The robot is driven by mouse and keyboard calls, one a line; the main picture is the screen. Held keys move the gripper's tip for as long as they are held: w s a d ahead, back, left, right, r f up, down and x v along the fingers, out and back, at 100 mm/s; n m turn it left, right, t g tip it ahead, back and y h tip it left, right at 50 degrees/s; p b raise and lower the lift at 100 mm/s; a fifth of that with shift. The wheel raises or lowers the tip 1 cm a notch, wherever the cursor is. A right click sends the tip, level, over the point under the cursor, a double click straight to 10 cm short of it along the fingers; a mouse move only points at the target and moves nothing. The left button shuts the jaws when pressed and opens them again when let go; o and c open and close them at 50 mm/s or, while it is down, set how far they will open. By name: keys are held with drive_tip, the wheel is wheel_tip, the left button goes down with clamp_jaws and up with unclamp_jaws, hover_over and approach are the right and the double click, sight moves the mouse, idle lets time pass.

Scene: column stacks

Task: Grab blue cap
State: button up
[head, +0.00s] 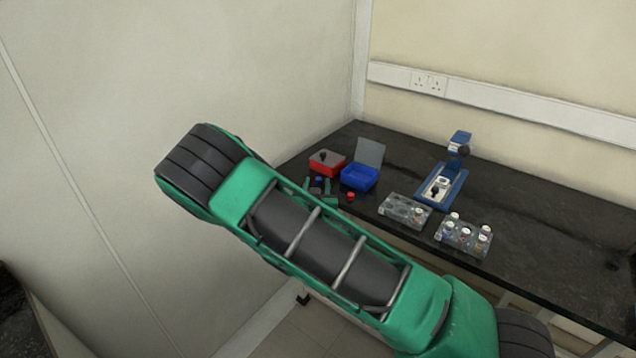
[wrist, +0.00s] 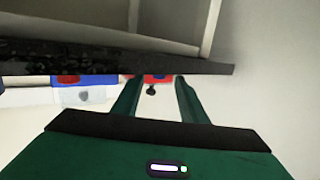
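A small blue cap (head: 319,179) shows in the head view near the left end of the dark bench, in front of the red box. My gripper (head: 317,185) is partly hidden behind my own arm. Its two green fingers show to either side of the blue cap in that picture. I cannot tell whether they touch it. In the wrist view my gripper (wrist: 157,82) has its fingers spread, with a gap between them. The red box (wrist: 158,77) and its dark knob show beyond that gap. I cannot make out the blue cap in the wrist view.
On the bench (head: 400,155) stand a red box (head: 326,168), an open blue box (head: 360,179), a red cap (head: 351,196), two clear racks (head: 404,211) (head: 463,238) with vials, and a blue-based device (head: 450,187). A wall is close at left.

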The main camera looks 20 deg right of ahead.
drive_tip(key=shift+w+d+f, duration=0.1)
drive_tip(key=shift+w+d, duration=0.2)
drive_tip(key=shift+w, duration=0.35)
clamp_jaws()
